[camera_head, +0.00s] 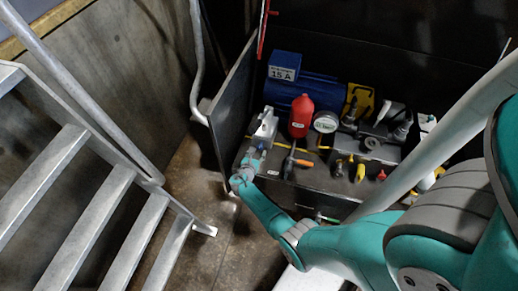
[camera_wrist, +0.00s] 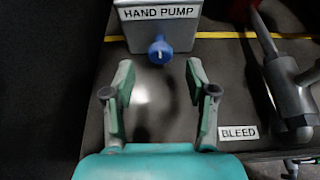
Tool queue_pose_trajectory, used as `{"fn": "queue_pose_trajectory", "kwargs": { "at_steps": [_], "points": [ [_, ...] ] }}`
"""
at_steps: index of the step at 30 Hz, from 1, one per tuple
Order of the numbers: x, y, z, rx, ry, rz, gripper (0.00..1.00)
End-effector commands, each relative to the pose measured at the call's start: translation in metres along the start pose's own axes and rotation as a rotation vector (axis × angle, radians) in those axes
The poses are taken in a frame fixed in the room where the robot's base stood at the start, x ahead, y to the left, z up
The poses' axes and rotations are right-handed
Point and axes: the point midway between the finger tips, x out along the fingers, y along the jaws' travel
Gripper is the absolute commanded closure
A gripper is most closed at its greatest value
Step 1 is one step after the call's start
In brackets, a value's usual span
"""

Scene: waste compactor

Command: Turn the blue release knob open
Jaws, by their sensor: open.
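The blue release knob (camera_wrist: 160,49) sticks out of the front of a grey block labelled HAND PUMP (camera_wrist: 158,30) in the wrist view. In the head view the hand pump (camera_head: 263,125) stands at the left end of the dark bench, and the small blue knob (camera_head: 262,147) shows just beyond my gripper (camera_head: 249,160). In the wrist view my gripper (camera_wrist: 158,85) is open and empty. Its two fingers point toward the knob, one on each side of its line, with the tips short of it. No contact with the knob shows.
A BLEED label (camera_wrist: 239,132) and a grey valve (camera_wrist: 292,95) lie right of my gripper. The bench (camera_head: 325,178) also holds a red bottle (camera_head: 301,117), a gauge (camera_head: 326,122) and an orange-handled lever (camera_head: 300,162). An open cabinet door (camera_head: 235,105) stands close on the left.

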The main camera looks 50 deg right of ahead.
Motion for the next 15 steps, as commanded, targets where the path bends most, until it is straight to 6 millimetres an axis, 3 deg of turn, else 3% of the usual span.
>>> {"fn": "queue_pose_trajectory", "kwargs": {
  "at_steps": [6, 15],
  "points": [
    [0.028, 0.000, 0.000, 0.000, 0.001, -0.001, 0.43],
    [0.045, 0.000, 0.000, 0.001, 0.001, 0.000, 0.43]
  ]
}}
